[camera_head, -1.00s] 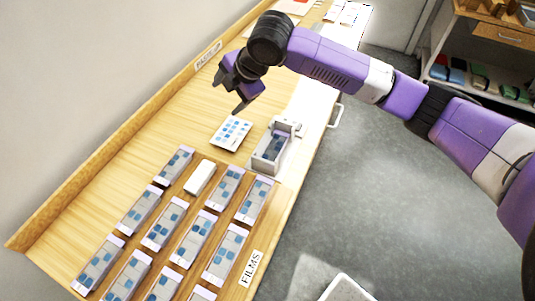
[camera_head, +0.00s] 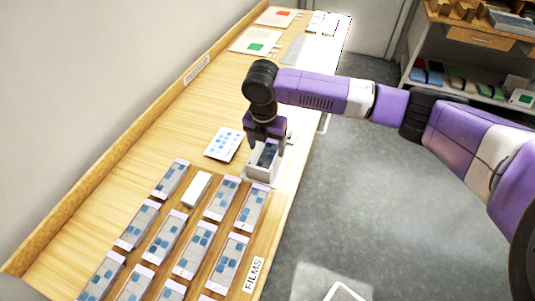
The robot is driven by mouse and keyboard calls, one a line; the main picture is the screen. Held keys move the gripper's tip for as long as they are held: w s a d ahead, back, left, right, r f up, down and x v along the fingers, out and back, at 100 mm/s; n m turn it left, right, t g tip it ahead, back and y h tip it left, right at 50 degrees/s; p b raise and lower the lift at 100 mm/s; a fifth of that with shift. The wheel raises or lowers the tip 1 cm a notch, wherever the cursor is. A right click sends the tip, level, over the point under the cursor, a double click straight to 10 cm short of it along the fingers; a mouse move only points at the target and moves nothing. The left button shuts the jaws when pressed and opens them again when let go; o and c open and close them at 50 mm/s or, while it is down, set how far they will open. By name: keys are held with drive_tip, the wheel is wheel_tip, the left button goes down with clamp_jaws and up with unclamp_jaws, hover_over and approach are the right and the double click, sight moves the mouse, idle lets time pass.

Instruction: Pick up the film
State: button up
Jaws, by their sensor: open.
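Several films, grey strips with blue squares, lie in rows on the wooden table; one film (camera_head: 221,198) is in the back row, with another film (camera_head: 250,207) to its right. A further film (camera_head: 266,155) with dark blue squares sits in a white open-topped holder (camera_head: 262,173) behind the rows. My gripper (camera_head: 265,146) points down over this holder, with its fingers at or just above the film there. The fingers are open, and they partly hide the holder's back end. I cannot tell whether they touch the film.
A white block (camera_head: 198,188) lies among the films. A card with blue squares (camera_head: 224,144) lies left of the holder. A FILMS label (camera_head: 254,274) is at the table's right edge. Open floor (camera_head: 370,200) lies to the right, with a shelf unit (camera_head: 470,70) at the back right.

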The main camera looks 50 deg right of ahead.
sight(268, 156)
drive_tip(key=shift+d+f, duration=0.2)
drive_tip(key=shift+f, duration=1)
drive_tip(key=c, duration=1.4)
drive_tip(key=shift+w+r, duration=0.1)
